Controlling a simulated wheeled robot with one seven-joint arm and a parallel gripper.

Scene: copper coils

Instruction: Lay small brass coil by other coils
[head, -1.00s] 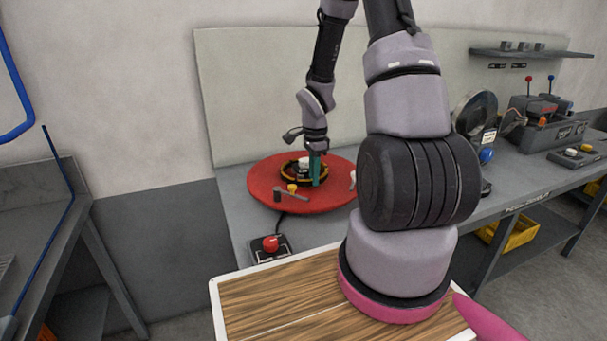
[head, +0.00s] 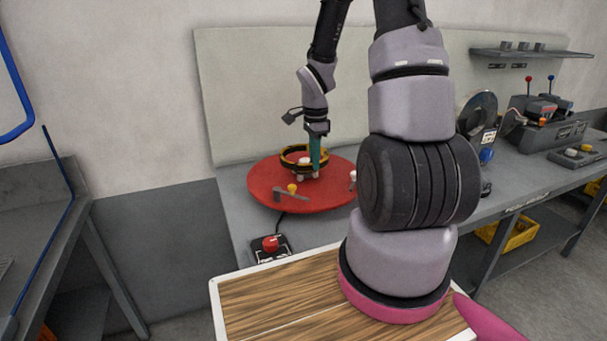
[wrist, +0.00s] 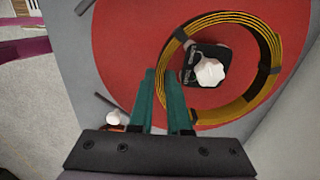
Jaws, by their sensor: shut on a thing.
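The small brass coil (head: 292,165) is a yellow-gold ring with black bands, raised a little above the red round turntable (head: 265,193). In the wrist view the brass coil (wrist: 272,50) surrounds the turntable's dark centre piece and white knob (wrist: 209,72). My gripper (head: 315,168), with teal fingers, points down at the coil's near right side. In the wrist view my gripper (wrist: 162,72) is shut on the coil's rim, partly hidden by the fingers. No other coils show clearly.
A small arm with a yellow knob (head: 292,188) sits on the turntable, with a white knob (head: 352,176) at its right edge. A red-button box (head: 270,246) stands in front. A dark round reel (head: 477,112) and lever machine (head: 540,125) stand to the right on the grey bench.

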